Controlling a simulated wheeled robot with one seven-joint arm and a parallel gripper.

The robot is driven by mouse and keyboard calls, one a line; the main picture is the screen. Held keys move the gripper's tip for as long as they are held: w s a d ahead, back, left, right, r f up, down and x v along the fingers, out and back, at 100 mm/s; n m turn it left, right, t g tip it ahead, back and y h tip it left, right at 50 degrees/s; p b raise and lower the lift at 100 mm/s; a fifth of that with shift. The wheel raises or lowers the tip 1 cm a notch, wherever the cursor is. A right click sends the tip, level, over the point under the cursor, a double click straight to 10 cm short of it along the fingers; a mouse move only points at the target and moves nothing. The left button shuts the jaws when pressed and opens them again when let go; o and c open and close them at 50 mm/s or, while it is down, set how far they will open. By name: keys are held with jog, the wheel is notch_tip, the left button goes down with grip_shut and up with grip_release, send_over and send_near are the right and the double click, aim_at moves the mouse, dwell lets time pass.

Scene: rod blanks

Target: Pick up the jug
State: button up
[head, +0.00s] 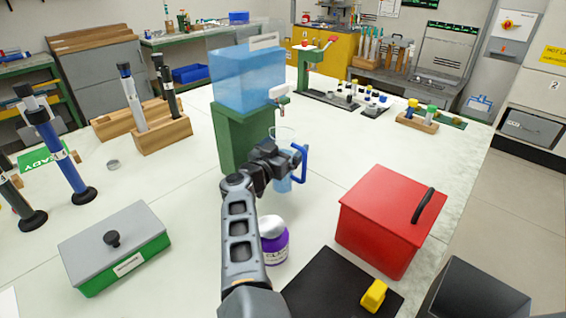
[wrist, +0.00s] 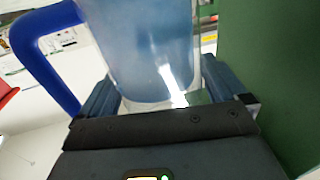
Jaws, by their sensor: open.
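The jug (head: 283,184) is a clear vessel with bluish contents and a blue handle. It stands upright under the tap of the water tank, partly hidden by my arm in the head view. In the wrist view the jug (wrist: 150,50) fills the space between the two fingers, with its handle at the left. My gripper (head: 275,162) is open, with one finger on each side of the jug's body (wrist: 158,88). I cannot tell whether either finger touches it.
The blue water tank (head: 245,78) sits on a green stand (head: 235,140) close beside the jug. A purple-labelled tub (head: 273,246), a red box (head: 385,225) and a green box with grey lid (head: 115,245) stand nearer. Clear table lies right of the jug.

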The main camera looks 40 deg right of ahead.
jog(key=c, duration=1.4)
